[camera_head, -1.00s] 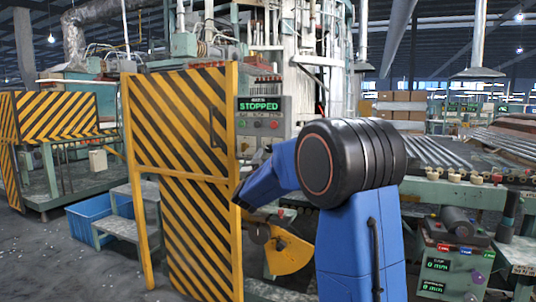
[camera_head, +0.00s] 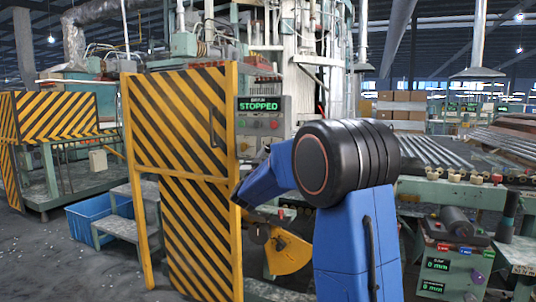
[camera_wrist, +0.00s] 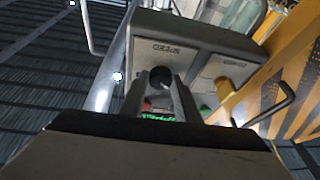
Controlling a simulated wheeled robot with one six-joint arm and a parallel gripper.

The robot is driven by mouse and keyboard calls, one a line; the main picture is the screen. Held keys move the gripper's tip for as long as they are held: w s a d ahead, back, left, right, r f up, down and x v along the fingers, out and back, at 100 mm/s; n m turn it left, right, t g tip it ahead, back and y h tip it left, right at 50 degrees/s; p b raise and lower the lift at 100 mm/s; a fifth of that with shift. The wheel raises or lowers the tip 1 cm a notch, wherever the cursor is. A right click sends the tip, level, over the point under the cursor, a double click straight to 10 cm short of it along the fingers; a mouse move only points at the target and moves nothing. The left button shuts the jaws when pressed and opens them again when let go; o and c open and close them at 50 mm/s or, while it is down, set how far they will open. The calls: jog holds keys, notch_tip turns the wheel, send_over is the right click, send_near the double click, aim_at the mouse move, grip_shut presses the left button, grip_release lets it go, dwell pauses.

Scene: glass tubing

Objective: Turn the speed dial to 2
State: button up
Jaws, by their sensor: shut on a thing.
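In the wrist view, my gripper (camera_wrist: 158,84) has its two grey fingers on either side of a dark round knob (camera_wrist: 158,75), closed on it. The knob sits against a grey control box (camera_wrist: 200,46), which appears turned over in this view. A green-lit display (camera_wrist: 158,117) shows partly between the fingers. The knob's marks and pointer cannot be read. In the head view, the control panel (camera_head: 277,104) has a green "STOPPED" display (camera_head: 259,106) and small green and red buttons. The dial and my gripper are hidden there.
A yellow-and-black striped guard (camera_head: 190,150) stands left of the panel. A yellow curved part (camera_head: 288,253) is below it. A blue bin (camera_head: 85,222) and steps (camera_head: 122,226) are at left. A green cart (camera_head: 450,250) with displays is at right.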

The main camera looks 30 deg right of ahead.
jog(key=m+g+h, duration=0.1)
jog(key=m, duration=0.2)
jog(key=m+g+h, duration=0.1)
jog(key=m, duration=0.2)
jog(key=m+g+h, duration=0.1)
jog(key=m, duration=0.1)
jog(key=shift+w+a+m+g, duration=0.25)
jog(key=shift+w+m+g, duration=0.05)
jog(key=shift+m, duration=0.1)
jog(key=m+g, duration=0.2)
jog(key=m, duration=0.1)
jog(key=m+g, duration=0.2)
jog(key=m, duration=0.2)
jog(key=shift+w+a+h, duration=0.1)
jog(key=shift+h, duration=0.3)
jog(key=shift+m, duration=0.3)
jog(key=o, duration=1)
jog(key=v, duration=1.7)
jog(key=shift+a, duration=0.2)
jog(key=shift+r, duration=0.15)
